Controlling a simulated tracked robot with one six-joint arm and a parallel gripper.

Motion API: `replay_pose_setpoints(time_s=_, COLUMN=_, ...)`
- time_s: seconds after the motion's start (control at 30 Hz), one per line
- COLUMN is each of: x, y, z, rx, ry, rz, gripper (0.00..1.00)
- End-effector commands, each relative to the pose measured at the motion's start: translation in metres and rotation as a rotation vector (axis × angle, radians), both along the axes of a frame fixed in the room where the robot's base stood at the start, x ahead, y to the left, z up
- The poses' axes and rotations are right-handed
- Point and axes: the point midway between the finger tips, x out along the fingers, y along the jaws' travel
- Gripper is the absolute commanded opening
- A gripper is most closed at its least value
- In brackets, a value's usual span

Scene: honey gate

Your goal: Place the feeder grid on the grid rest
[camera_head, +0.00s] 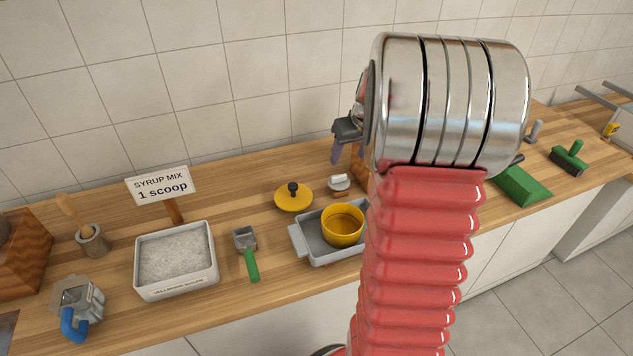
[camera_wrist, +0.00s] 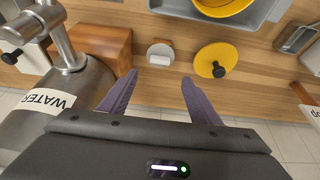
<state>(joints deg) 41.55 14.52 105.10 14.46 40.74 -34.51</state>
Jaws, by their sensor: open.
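I cannot pick out a feeder grid or a grid rest for certain. A small whitish piece with a grey top (camera_head: 338,183) lies on the counter behind the grey tray; in the wrist view this small piece (camera_wrist: 160,54) is just beyond my fingertips, roughly midway between them. My gripper (camera_head: 342,148) is open and empty, apart from the small piece and above the counter. Its two purple fingers show spread in the wrist view (camera_wrist: 159,78). A yellow cup (camera_head: 342,226) sits in the grey tray (camera_head: 299,243), and a yellow lid with a black knob (camera_head: 287,203) lies to the left.
A metal WATER urn with a tap (camera_wrist: 62,92) and a wooden block (camera_wrist: 100,48) stand close left of my fingers in the wrist view. A scoop (camera_head: 248,254), powder tub (camera_head: 174,290), sign (camera_head: 161,185) and blue-handled jug (camera_head: 77,305) stand left. My arm hides the counter's middle.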

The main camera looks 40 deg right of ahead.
Motion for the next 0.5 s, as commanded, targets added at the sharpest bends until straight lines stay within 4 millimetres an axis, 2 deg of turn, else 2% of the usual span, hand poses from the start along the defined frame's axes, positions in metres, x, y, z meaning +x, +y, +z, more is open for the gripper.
replay_pose_setpoints(time_s=0.13, x=0.001, y=0.010, z=0.006, rx=-0.001, ry=-0.002, rz=0.007, gripper=0.57)
replay_pose_setpoints(time_s=0.23, x=0.001, y=0.029, z=0.016, rx=-0.004, ry=-0.006, rz=0.022, gripper=0.57)
replay_pose_setpoints(time_s=0.37, x=-0.002, y=0.069, z=0.035, rx=-0.006, ry=-0.011, rz=0.049, gripper=0.57)
replay_pose_setpoints(time_s=0.5, x=-0.010, y=0.116, z=0.054, rx=-0.009, ry=-0.018, rz=0.080, gripper=0.57)
